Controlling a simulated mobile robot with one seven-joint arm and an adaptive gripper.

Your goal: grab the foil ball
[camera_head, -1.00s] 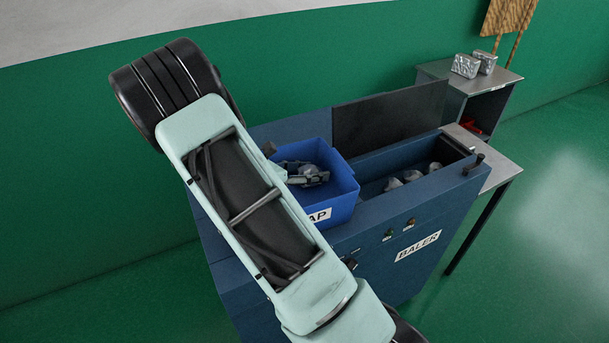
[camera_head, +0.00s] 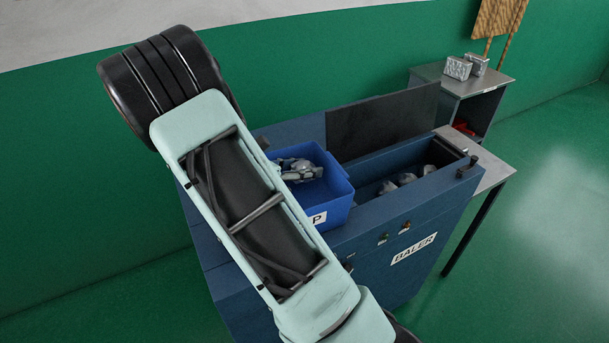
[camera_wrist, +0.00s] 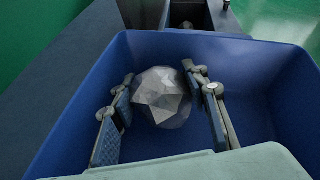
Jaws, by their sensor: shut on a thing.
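The foil ball (camera_wrist: 161,98) is a grey, faceted lump seen between the two fingers of my gripper (camera_wrist: 158,82) in the wrist view. The fingers are shut on it, one at each side. The ball is at the opening of the blue scrap bin (camera_wrist: 75,100), whose walls surround it in this view. In the head view the ball (camera_head: 301,163) shows small beside my gripper (camera_head: 302,174), over the bin (camera_head: 338,203). My arm hides the bin's left side there.
The bin stands on a blue baler (camera_head: 375,270). To its right is the baler's open trough with several grey lumps (camera_head: 405,178), backed by a dark upright panel (camera_head: 380,120). A metal stand with two foil blocks (camera_head: 458,68) is at the far right.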

